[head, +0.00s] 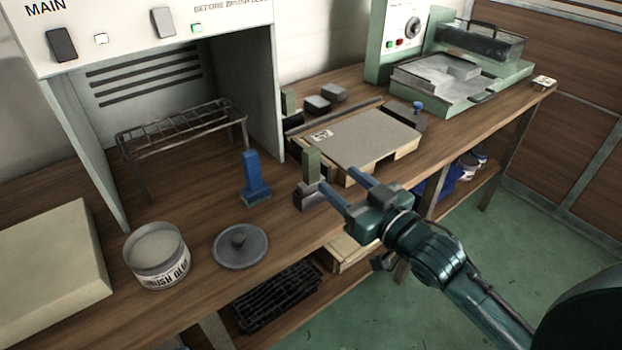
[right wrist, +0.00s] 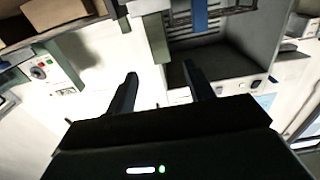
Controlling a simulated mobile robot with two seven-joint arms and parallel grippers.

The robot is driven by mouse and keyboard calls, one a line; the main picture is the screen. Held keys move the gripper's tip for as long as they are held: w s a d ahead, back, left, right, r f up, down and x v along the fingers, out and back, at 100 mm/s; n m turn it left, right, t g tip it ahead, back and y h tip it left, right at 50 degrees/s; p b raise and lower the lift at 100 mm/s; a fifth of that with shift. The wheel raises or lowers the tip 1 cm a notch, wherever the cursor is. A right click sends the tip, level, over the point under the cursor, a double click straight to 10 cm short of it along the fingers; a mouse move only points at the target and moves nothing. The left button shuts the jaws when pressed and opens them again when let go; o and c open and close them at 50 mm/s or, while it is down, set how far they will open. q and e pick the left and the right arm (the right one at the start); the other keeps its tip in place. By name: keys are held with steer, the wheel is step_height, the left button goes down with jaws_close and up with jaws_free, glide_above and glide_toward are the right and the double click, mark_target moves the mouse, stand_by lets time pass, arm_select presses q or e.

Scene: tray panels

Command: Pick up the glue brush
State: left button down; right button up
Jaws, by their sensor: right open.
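An upright green handle (head: 312,164) rises from a grey block (head: 309,194) at the bench's front edge; it looks like the glue brush, though its bristles cannot be made out. A blue upright piece (head: 254,180) stands to its left. My right gripper (head: 337,181) is open and empty, just right of the green handle in the head view. In the right wrist view, the green handle (right wrist: 156,40) shows beyond and between the open fingertips (right wrist: 160,72), apart from them. My left gripper is not in view.
An open glue can (head: 158,252) and a round grey lid (head: 240,245) stand on the workbench at left. A wire rack (head: 184,128) stands in the booth. A wooden tray panel (head: 368,138) lies right of the handle. A green machine (head: 458,78) stands behind.

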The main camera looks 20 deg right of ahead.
mark_target(315, 159)
steer(key=x, duration=1)
steer(key=shift+r, duration=0.15)
steer(key=shift+s, duration=0.1)
steer(key=c, duration=1.1)
